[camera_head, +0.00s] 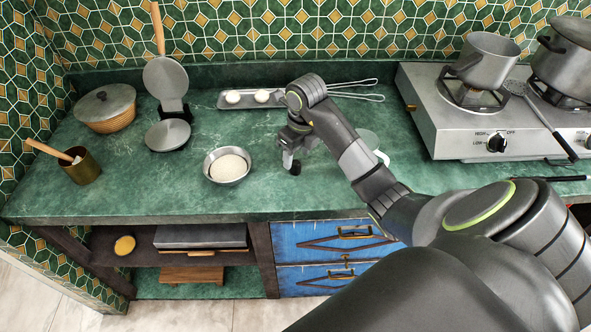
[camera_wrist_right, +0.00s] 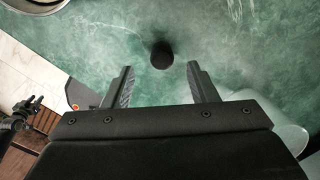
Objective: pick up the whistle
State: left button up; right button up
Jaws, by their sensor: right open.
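A small black round object, which looks like the whistle, stands on the green counter (camera_head: 130,190); it is at upper middle in the right wrist view (camera_wrist_right: 161,55). In the head view a small dark shape (camera_head: 295,168) right beside my fingertips seems to be the same object. My right gripper (camera_head: 288,158) reaches down close above the counter. In its wrist view the two fingers (camera_wrist_right: 160,80) are apart and empty, with the black object just beyond their tips, roughly centred between them.
A bowl of white powder (camera_head: 229,165) stands left of my gripper. A clear glass dish (camera_head: 368,140) is to the right, partly behind my arm. A tray (camera_head: 233,104) lies behind, and the gas hotplate (camera_head: 445,130) with pots stands at right. The counter's front edge is near.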

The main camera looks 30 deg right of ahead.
aim_at(296, 163)
jog(key=shift+w+d+f+b, duration=0.1)
jog(key=shift+w+f+b, duration=0.1)
jog(key=shift+f+b, duration=0.85)
jog(key=shift+w+f, duration=0.1)
jog(key=shift+f, duration=0.3)
jog(key=shift+w+f+p, duration=0.1)
jog(key=shift+f+p, duration=0.25)
jog(key=shift+f, duration=0.4)
jog(key=c, duration=1)
jog(key=shift+c, duration=0.2)
jog(key=shift+r, duration=0.1)
jog(key=shift+r, duration=0.55)
notch_tip(296, 163, up, 9)
jog(key=p, duration=0.7)
